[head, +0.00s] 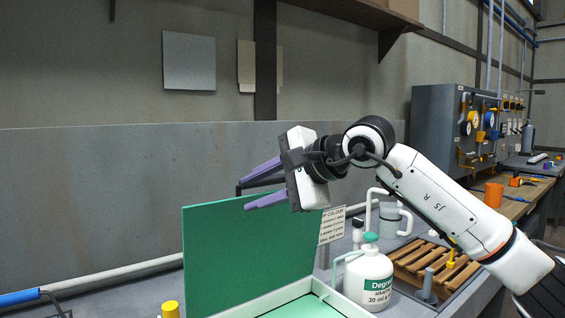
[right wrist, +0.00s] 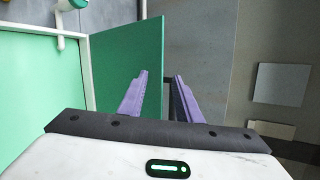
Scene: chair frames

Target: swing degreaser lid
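The degreaser tank's flat green lid (head: 235,255) stands steeply raised along the back left of a white-rimmed, pale green tank (head: 305,306). In the right wrist view the lid (right wrist: 122,50) stands beside the pale tank interior (right wrist: 40,90). My right gripper (head: 252,188) is at the lid's top edge, its purple fingers spread apart. The lid's edge shows in the gap between the fingertips (right wrist: 160,80); I cannot tell whether either finger touches it. A thin dark bar also shows between the fingers. My left gripper is not in view.
A white degreaser bottle (head: 368,278) with a green cap stands right of the tank. A clear jug (head: 390,218), a wooden slatted rack (head: 432,266) and a small sign (head: 332,226) are nearby. A grey wall panel (head: 90,200) rises behind. A yellow knob (head: 170,309) is at front left.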

